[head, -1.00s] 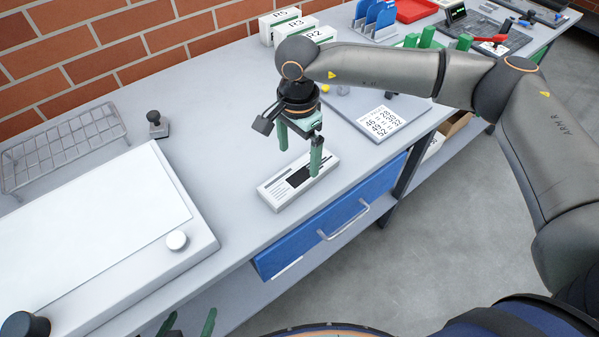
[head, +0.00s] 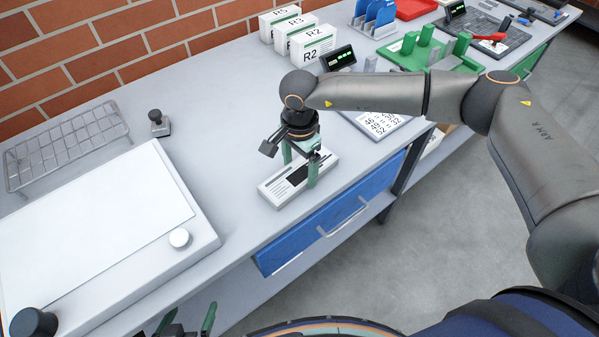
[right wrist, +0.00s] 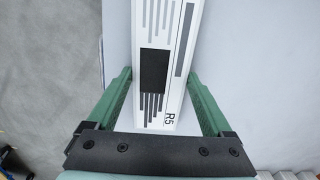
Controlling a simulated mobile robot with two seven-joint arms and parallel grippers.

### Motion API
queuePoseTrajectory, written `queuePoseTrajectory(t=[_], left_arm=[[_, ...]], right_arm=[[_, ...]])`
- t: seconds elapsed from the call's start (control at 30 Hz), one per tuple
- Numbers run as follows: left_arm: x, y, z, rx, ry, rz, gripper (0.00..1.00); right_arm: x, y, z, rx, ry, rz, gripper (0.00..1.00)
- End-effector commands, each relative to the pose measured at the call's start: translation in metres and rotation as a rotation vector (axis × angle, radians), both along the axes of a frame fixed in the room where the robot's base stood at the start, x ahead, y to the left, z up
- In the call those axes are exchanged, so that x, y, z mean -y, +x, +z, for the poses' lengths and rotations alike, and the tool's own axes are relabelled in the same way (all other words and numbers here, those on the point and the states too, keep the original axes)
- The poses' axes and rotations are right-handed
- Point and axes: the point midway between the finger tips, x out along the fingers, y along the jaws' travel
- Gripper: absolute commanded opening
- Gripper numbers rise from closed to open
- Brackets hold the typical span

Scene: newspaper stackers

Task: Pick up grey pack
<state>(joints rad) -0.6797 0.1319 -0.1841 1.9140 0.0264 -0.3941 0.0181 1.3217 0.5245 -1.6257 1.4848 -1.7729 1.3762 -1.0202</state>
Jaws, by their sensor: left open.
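A flat white pack with grey stripes, a black square and the mark R5 (head: 278,192) lies on the bench near its front edge. It also shows in the right wrist view (right wrist: 155,103). My right gripper (head: 300,173) is lowered over it, fingers pointing down. In the right wrist view the fingers (right wrist: 158,76) are spread on either side of the pack, with a gap at the pack's near end. My left gripper (head: 187,319) is open and empty at the bottom of the head view, low in front of the bench.
A large white board device (head: 190,213) and a wire rack (head: 65,150) stand at left, with a small stamp (head: 158,124) nearby. White boxes marked R5, R3 and R2 (head: 305,48) stand behind. A blue drawer (head: 335,222) is below the edge. The bench left of the pack is clear.

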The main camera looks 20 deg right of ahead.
Motion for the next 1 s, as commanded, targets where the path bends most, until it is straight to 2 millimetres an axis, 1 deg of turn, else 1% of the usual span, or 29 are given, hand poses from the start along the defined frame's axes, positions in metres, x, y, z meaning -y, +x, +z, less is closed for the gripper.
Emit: queuePoseTrajectory(t=[0.03, 0.07, 0.4, 0.5, 0.8, 0.93, 1.0], left_arm=[[0.000, 0.000, 0.000, 0.000, 0.000, 0.000, 1.00], [0.000, 0.000, 0.000, 0.000, 0.000, 0.000, 1.00], [0.000, 0.000, 0.000, 0.000, 0.000, 0.000, 1.00], [0.000, 0.000, 0.000, 0.000, 0.000, 0.000, 1.00], [0.000, 0.000, 0.000, 0.001, 0.000, 0.000, 1.00], [0.000, 0.000, -0.002, 0.001, 0.000, 0.000, 1.00], [0.000, 0.000, -0.003, 0.001, 0.000, 0.000, 1.00]], right_arm=[[0.000, 0.000, 0.000, 0.000, 0.000, 0.000, 0.65], [0.000, 0.000, 0.000, 0.000, 0.000, 0.000, 0.62], [0.000, 0.000, 0.001, 0.001, 0.000, 0.000, 0.23], [0.000, 0.001, 0.001, 0.002, 0.001, 0.000, 0.13], [0.000, 0.001, 0.004, 0.003, 0.001, 0.000, 0.13], [0.000, 0.001, 0.013, 0.004, 0.002, 0.000, 0.13], [0.000, 0.002, 0.023, 0.005, 0.003, 0.000, 0.13]])
